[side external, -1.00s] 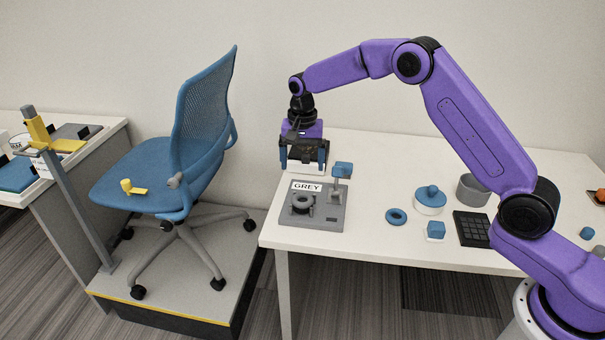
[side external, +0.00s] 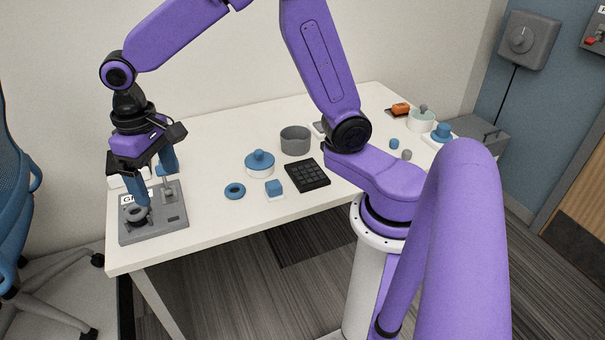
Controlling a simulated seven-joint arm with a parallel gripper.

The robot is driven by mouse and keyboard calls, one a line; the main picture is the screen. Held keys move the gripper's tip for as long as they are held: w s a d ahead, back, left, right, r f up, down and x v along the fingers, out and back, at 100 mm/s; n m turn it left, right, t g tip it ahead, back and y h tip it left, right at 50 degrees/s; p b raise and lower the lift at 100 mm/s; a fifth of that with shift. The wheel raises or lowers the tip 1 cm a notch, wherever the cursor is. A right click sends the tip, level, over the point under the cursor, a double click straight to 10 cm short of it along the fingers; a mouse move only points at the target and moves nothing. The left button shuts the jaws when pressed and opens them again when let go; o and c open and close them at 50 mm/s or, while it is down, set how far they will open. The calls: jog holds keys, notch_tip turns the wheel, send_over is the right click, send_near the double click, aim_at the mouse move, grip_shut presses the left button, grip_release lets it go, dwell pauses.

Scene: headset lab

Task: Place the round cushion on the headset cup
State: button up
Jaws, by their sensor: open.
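A grey plate fixture (side external: 152,234) with a partly hidden label lies at the table's left end. A blue ring (side external: 235,191) lies flat on the table to the right. I cannot tell for certain which ring is the round cushion or which part is the headset cup. My gripper (side external: 157,184) is open above the fixture, its blue fingers pointing down. The nearer fingertip overlaps the grey ring in view; contact is unclear.
A white-and-blue lidded pot (side external: 260,163), a blue block (side external: 274,188), a black gridded tray (side external: 307,175) and a grey bowl (side external: 295,141) stand mid-table. A blue chair (side external: 14,195) is left of the table. More small items lie at the far right.

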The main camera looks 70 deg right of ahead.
jog(key=s+d+n, duration=0.5)
jog(key=s, duration=0.7)
jog(key=s+d+n, duration=0.5)
jog(key=s+n, duration=0.1)
jog(key=s, duration=0.7)
jog(key=shift+f, duration=0.2)
